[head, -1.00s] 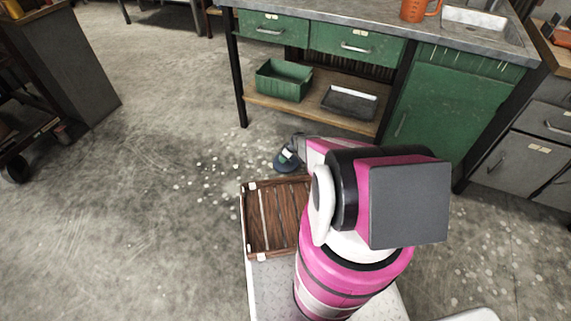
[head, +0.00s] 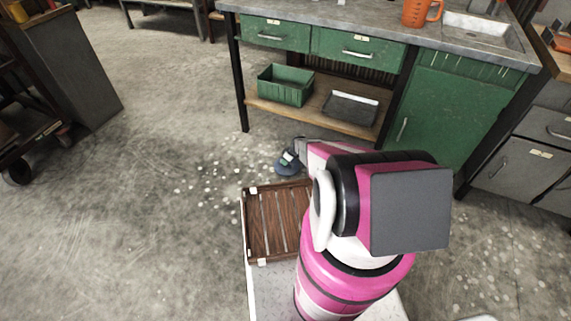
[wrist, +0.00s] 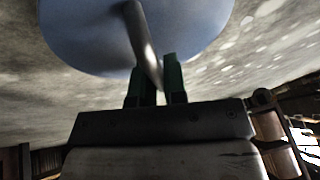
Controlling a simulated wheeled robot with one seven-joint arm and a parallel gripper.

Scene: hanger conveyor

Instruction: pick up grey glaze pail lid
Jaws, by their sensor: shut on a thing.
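The grey glaze pail lid is a round blue-grey disc with a curved metal handle. It fills the top of the wrist view (wrist: 75,38). In the head view the lid (head: 286,169) shows small and dark, just beyond the wooden tray and in front of the bench. My gripper (wrist: 158,82) is shut on the lid's handle, its two dark green fingers on either side of the bar. In the head view my gripper (head: 292,157) is small, partly behind my pink arm. The pail is not in view.
A slatted wooden tray (head: 246,228) sits on my base. A bench with green drawers (head: 357,46) stands ahead; its lower shelf (head: 263,104) holds a green bin (head: 285,89) and a grey tray (head: 350,108). An orange jug (head: 420,12) stands on top. Floor to the left is clear.

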